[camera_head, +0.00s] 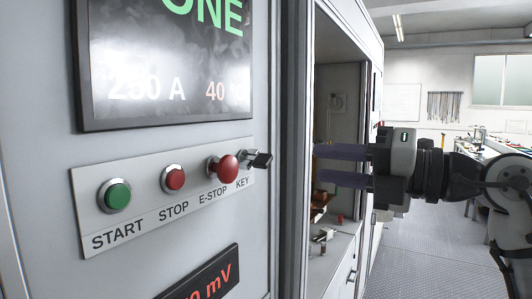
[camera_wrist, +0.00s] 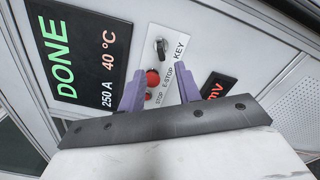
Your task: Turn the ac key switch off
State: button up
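The key switch (camera_head: 258,159) sits at the right end of the control panel, above the KEY label, with a dark key head sticking out of it. In the wrist view the key switch (camera_wrist: 161,47) shows beyond and between the fingertips, with its black key head. My gripper (camera_head: 318,166) is in front of the cabinet, to the right of the key and apart from it. Its two purple fingers are spread and nothing is between them; the wrist view shows the same open gripper (camera_wrist: 158,82).
Left of the key are the red E-STOP button (camera_head: 222,168), the red STOP button (camera_head: 173,179) and the green START button (camera_head: 115,195). A screen (camera_head: 165,60) above reads DONE, 250 A, 40 °C. An open bay (camera_head: 340,130) lies right of the panel. A mV display (camera_head: 203,281) is below.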

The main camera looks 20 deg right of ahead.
aim_at(273, 158)
jog(key=p+x, duration=0.4)
jog(key=x, duration=0.8)
grip_shut()
